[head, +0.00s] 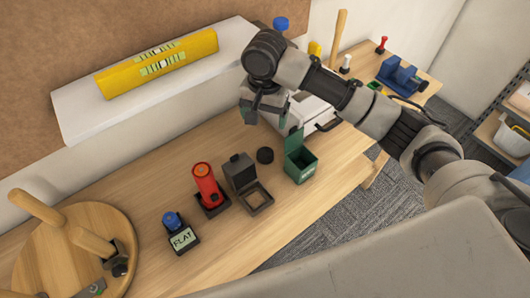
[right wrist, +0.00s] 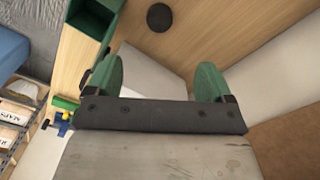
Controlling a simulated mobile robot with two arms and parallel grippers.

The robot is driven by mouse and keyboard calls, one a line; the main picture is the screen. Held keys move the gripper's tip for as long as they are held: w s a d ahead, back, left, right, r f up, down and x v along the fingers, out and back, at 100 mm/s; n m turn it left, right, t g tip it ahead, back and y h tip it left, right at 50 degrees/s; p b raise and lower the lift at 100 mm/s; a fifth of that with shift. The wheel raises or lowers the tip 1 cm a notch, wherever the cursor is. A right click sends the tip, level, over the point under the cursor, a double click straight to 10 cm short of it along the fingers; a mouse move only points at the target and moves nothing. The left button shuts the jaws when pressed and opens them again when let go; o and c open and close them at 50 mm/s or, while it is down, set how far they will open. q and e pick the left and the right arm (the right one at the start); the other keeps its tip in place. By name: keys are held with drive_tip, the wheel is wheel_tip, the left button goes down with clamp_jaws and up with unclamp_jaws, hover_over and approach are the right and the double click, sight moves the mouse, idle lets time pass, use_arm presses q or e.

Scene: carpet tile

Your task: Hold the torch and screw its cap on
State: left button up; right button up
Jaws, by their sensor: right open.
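The torch (head: 207,184) is a red cylinder with an orange top, standing upright in a dark square holder (head: 213,207) on the wooden bench. A black round cap (head: 265,155) lies on the bench to the right of the torch, between a dark lidded box and a green box. The cap also shows at the top of the right wrist view (right wrist: 159,17). My right gripper (head: 266,113) is above the bench, beyond the cap, apart from it. Its green fingers (right wrist: 158,78) are spread with nothing between them. My left gripper is in neither view.
The dark open-lidded box (head: 243,172) and green open-lidded box (head: 303,172) flank the cap. A blue-topped item labelled FLAT (head: 183,239) stands left of the torch. A white shelf (head: 75,115) carries a yellow level (head: 160,64).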

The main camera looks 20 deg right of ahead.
hover_over(265, 154)
wheel_tip(265, 154, down, 11)
drive_tip(key=shift+r+p, duration=0.2)
drive_tip(key=shift+p, duration=0.25)
wheel_tip(265, 154, down, 5)
idle(0.3)
drive_tip(key=c, duration=1)
